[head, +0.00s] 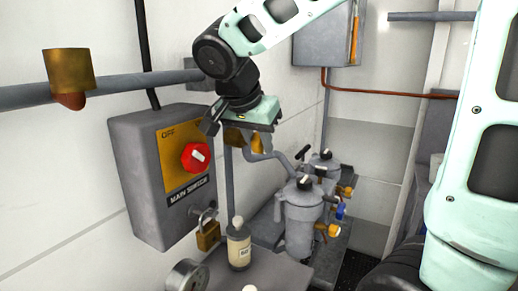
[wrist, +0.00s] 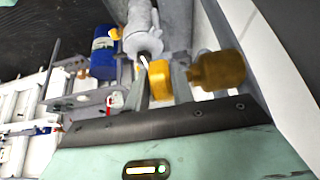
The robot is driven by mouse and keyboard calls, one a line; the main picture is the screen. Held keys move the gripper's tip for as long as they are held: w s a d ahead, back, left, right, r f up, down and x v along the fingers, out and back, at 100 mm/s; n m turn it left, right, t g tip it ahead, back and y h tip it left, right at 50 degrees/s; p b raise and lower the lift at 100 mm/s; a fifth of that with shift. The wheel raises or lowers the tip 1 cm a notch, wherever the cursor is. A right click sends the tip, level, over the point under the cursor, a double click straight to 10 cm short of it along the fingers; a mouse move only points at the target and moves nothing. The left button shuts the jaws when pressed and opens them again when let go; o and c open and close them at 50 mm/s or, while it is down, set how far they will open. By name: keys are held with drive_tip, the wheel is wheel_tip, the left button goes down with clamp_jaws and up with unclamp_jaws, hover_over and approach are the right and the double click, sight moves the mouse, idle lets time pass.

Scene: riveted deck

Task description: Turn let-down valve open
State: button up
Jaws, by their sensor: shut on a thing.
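My gripper (head: 246,135) is at the end of the arm, pointing down near a grey pipe beside the switch box. In the wrist view its fingers (wrist: 160,88) are shut on a yellow handle (wrist: 158,78). A brass-coloured body (wrist: 217,70) sits right beside that handle. In the head view, yellow and brass parts (head: 258,141) show just under the gripper, partly hidden by it. No label reading let-down valve is visible. The handle's exact angle to the pipe is hard to tell.
A grey main switch box (head: 150,180) with a red knob (head: 195,157) and a padlock (head: 208,234) is on the left wall. Filter housings (head: 303,215) with yellow taps stand below right. A bottle (head: 238,246) and gauge (head: 187,277) are in front. A pipe (head: 120,88) runs along the wall.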

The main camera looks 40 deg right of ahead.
idle(0.3)
drive_tip(key=o, duration=1)
drive_tip(key=v, duration=1.7)
drive_tip(key=shift+s+a+r, duration=0.1)
drive_tip(key=shift+a, duration=0.15)
